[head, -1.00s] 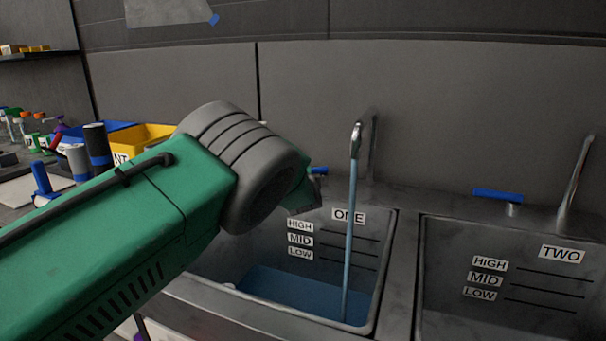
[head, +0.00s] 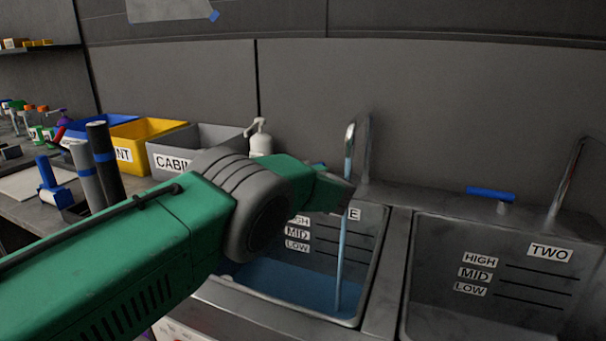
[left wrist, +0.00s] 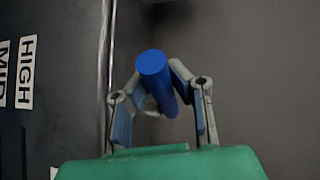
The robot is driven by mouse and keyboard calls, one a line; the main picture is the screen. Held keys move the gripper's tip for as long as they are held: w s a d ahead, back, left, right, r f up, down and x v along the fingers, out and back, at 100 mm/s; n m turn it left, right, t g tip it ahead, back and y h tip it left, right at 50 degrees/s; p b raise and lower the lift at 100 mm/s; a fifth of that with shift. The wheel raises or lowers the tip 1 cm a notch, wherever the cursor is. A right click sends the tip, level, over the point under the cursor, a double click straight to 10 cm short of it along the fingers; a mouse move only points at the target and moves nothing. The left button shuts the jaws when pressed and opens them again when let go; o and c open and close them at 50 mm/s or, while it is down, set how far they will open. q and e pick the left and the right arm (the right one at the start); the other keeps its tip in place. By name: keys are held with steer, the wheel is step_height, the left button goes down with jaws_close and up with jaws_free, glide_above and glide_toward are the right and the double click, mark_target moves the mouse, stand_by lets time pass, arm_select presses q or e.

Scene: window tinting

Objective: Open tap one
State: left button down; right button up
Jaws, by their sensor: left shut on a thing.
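Tap one's spout (head: 351,133) stands behind the sink labelled ONE (head: 352,213), and a thin stream of water (head: 342,250) runs from it. Blue water (head: 290,284) covers the bottom of this sink, below the LOW label. My left gripper (head: 330,188) is at the back of the sink, beside the spout. In the left wrist view the blue tap handle (left wrist: 155,70) sits between the fingers of my left gripper (left wrist: 163,100), which is shut on it. In the head view the handle is mostly hidden behind the gripper. My right gripper is not in view.
Sink two (head: 480,320) is to the right, with its own blue handle (head: 491,194) and spout (head: 567,180). Bins, a white pump bottle (head: 260,142) and dark rolls (head: 103,160) stand on the counter at the left.

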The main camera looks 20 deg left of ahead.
arm_select(q)
steer(key=shift+d+f, duration=0.15)
steer(key=shift+f, duration=0.1)
steer(key=c, duration=1.4)
jaws_free()
steer(key=shift+w, duration=0.15)
steer(key=shift+r, duration=0.1)
steer(key=shift+s+d+r, duration=0.15)
steer(key=shift+s+d, duration=0.05)
steer(key=shift+s, duration=0.1)
steer(key=v, duration=1.1)
steer(key=shift+s+d, duration=0.1)
steer(key=shift+d, duration=0.05)
